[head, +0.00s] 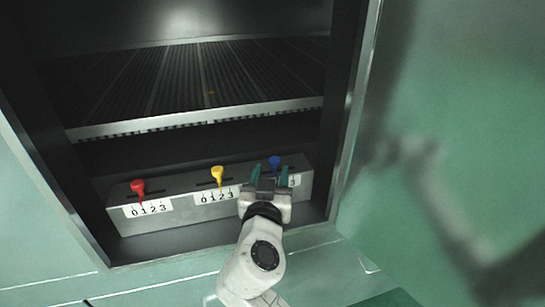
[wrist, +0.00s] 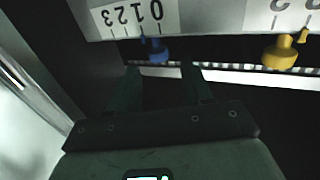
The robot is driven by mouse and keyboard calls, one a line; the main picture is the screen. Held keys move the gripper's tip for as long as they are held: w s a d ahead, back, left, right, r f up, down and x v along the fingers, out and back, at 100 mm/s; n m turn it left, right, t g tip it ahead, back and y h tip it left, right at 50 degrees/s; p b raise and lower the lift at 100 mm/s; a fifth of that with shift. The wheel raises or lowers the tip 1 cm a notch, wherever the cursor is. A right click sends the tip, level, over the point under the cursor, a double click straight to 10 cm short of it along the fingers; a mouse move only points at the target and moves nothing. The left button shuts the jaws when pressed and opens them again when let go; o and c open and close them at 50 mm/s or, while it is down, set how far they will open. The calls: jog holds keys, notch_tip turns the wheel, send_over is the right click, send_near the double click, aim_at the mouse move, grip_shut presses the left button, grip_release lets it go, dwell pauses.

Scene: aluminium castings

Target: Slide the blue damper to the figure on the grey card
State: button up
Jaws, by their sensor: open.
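The blue damper (head: 275,161) is a small knob at the right end of the grey control box in the head view. In the wrist view the blue damper (wrist: 156,52) is beside its white scale (wrist: 135,16), near the 0 and 1 end; its exact reading is unclear. My gripper (head: 270,177) is open, its two fingers apart just in front of the damper and hiding most of that scale. In the wrist view my gripper (wrist: 160,72) has a fingertip to each side of the damper, with no clear contact. I cannot make out a grey card in either view.
A yellow damper (head: 217,174) and a red damper (head: 138,188) stand left of the blue one on the same box (head: 180,210), each with a 0 to 3 scale. A ribbed shelf (head: 200,85) lies above and behind. The cabinet's right wall (head: 345,120) is close.

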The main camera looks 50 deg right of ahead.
aim_at(274, 163)
jog(key=x, duration=0.6)
jog(key=shift+s+p, duration=0.1)
jog(key=shift+p, duration=0.25)
grip_shut()
